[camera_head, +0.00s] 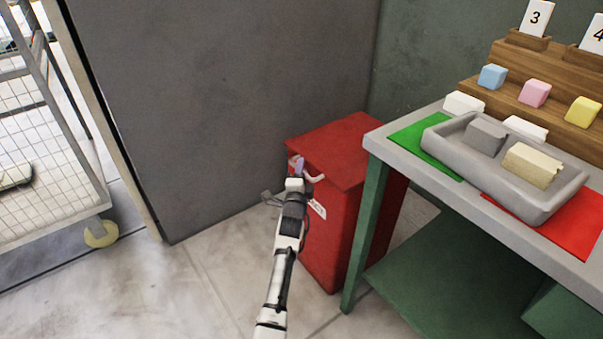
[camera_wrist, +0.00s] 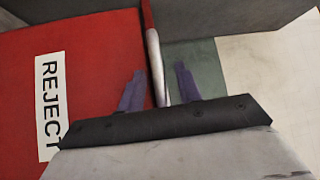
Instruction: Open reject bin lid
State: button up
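The red reject bin (camera_head: 335,235) stands on the floor, left of the table. Its red lid (camera_head: 345,145) lies flat across the top and looks closed. A pale curved handle (camera_head: 316,178) sticks out from the lid's front edge. My gripper (camera_head: 298,168) is at the handle. In the wrist view, the purple fingers of my gripper (camera_wrist: 158,85) are apart, with the pale handle (camera_wrist: 154,50) between them and a small gap on each side. The bin's front (camera_wrist: 95,80) with its REJECT label (camera_wrist: 50,105) fills the left of that view.
A green-legged table (camera_head: 400,148) stands close to the bin's right side, holding a grey tray (camera_head: 460,165) of foam blocks. A grey panel (camera_head: 220,100) rises behind and left of the bin. A wire cart (camera_head: 45,150) stands far left. The floor in front is clear.

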grip_shut()
dwell(0.3)
